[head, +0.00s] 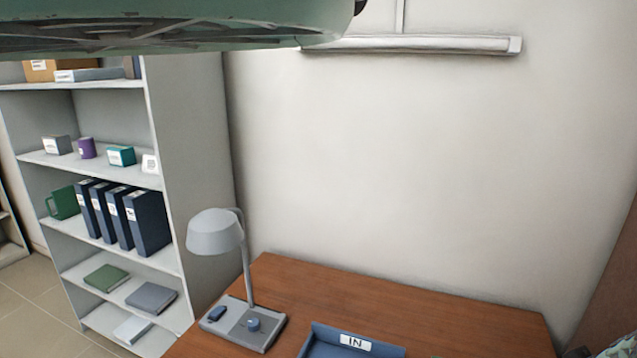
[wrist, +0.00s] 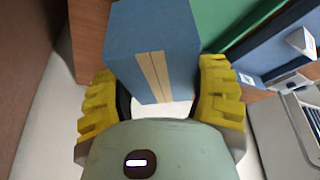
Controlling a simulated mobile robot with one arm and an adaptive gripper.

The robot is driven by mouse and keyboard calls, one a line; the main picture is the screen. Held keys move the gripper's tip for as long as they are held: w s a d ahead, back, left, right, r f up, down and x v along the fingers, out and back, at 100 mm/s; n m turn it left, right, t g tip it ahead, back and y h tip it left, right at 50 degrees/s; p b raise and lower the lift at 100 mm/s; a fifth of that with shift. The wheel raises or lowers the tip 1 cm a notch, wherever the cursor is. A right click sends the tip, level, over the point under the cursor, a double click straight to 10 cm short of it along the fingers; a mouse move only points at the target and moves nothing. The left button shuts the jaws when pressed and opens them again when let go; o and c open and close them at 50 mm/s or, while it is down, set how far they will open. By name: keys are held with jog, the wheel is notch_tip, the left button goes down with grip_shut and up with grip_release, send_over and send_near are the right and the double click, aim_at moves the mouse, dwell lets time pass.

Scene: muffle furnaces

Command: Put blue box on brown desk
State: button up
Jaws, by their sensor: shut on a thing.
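A blue box (wrist: 155,35) with a tan stripe fills the upper middle of the wrist view. My gripper (wrist: 158,96) has its yellow fingers on both sides of the box and is shut on it. The box's far end is cut off by the picture edge. The brown desk (head: 450,320) is at the bottom of the head view, against the white wall. Neither the box nor my gripper shows clearly in the head view.
A grey lamp (head: 215,233) stands on the desk's left part. A blue tray (head: 322,343) marked IN is at the front. The desk top right of the tray looks bare. A shelf unit (head: 185,130) with binders and small boxes stands left.

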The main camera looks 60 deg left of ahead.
jog(key=shift+w+d+r, duration=0.1)
jog(key=shift+w+r, duration=0.05)
jog(key=shift+w+r, duration=0.1)
jog(key=shift+r, duration=0.05)
jog(key=shift+w+r, duration=0.1)
jog(key=shift+r, duration=0.15)
jog(key=shift+w+d+r+m, duration=0.2)
jog(key=shift+w+r+m, duration=0.1)
jog(key=shift+w+r, duration=0.15)
dwell(0.4)
